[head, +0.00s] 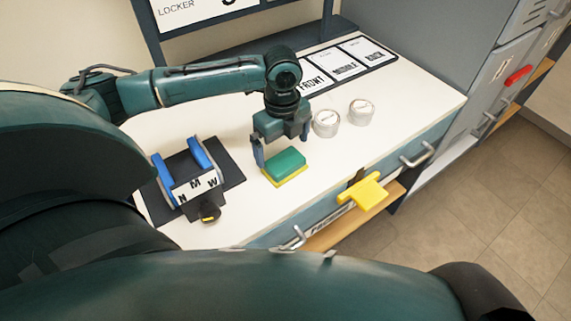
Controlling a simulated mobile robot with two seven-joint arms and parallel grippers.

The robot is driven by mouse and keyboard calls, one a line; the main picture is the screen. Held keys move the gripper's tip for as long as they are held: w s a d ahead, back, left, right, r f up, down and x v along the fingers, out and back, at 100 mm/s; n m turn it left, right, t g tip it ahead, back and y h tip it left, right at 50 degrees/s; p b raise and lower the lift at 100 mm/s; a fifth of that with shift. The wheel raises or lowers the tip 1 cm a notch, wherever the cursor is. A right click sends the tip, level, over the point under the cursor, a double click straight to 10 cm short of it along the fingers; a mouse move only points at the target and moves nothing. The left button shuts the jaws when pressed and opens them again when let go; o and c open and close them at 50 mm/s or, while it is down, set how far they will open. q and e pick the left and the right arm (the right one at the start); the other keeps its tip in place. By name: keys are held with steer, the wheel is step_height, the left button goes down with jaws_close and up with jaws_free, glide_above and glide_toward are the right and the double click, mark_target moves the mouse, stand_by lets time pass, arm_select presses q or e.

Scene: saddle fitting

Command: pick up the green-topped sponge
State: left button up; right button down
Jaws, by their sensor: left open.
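The green-topped sponge (286,164) lies flat on the white bench top, its yellow underside showing along the front edge. My left gripper (281,156) points down over it with its fingers apart. One finger stands at the sponge's left end and the other shows near its far right side. I cannot tell whether either finger touches it. My right gripper is not in the view.
A dark mat (230,172) with a blue-sided holder (190,172) is left of the sponge. Two round white-lidded tins (327,123) stand to the right. Labelled cards (345,66) lie at the back. A yellow piece (362,191) juts from the bench front near drawer handles.

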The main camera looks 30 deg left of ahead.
arm_select(q)
steer(key=f, duration=0.5)
steer(key=shift+w+d+f, duration=0.1)
steer(key=shift+d+f, duration=0.1)
steer(key=shift+f, duration=0.2)
steer(key=c, duration=0.7)
